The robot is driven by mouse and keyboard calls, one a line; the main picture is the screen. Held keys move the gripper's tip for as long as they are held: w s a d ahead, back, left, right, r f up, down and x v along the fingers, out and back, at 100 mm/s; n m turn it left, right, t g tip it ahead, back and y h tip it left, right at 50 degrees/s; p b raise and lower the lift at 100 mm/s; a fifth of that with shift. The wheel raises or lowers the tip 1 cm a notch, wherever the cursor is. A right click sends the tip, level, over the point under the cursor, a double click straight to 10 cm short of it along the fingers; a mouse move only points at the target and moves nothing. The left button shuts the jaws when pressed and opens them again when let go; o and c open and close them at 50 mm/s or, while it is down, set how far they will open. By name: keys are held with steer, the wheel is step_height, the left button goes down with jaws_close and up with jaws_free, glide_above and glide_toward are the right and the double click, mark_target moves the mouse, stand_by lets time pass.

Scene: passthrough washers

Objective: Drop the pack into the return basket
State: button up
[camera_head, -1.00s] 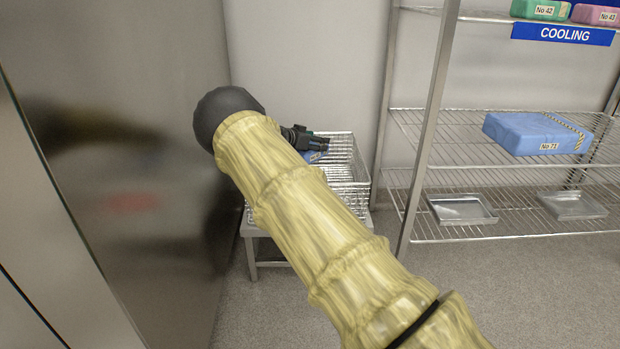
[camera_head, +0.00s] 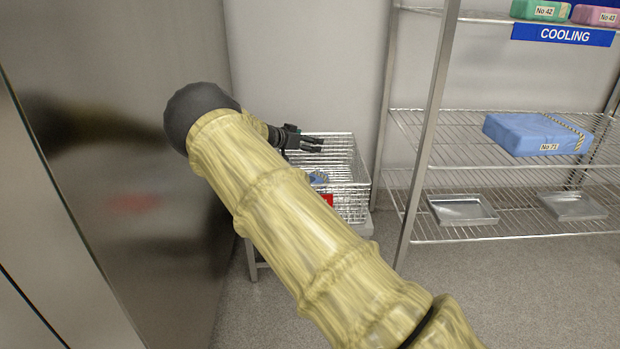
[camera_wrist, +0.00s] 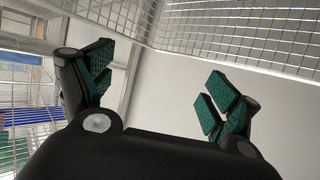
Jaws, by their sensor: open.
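The wire return basket (camera_head: 345,172) stands on a low metal stand behind my arm. A small blue patch of the pack (camera_head: 318,179) shows inside the basket, low down; my arm hides the rest. My gripper (camera_head: 310,143) is open above the basket, apart from the pack. In the wrist view my gripper (camera_wrist: 160,88) has its green-padded fingers spread wide with nothing between them. The basket's wire mesh (camera_wrist: 235,35) runs along the top of that view, and the pack does not show there.
A metal wall panel (camera_head: 130,170) stands close on the left. A wire shelf rack (camera_head: 430,130) with a COOLING sign is on the right. It holds a blue pack No 71 (camera_head: 530,133) and metal trays (camera_head: 462,209). A red label (camera_head: 327,199) shows at the basket front.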

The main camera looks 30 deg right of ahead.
steer(key=v, duration=0.7)
steer(key=shift+a, duration=0.15)
steer(key=shift+s, duration=0.1)
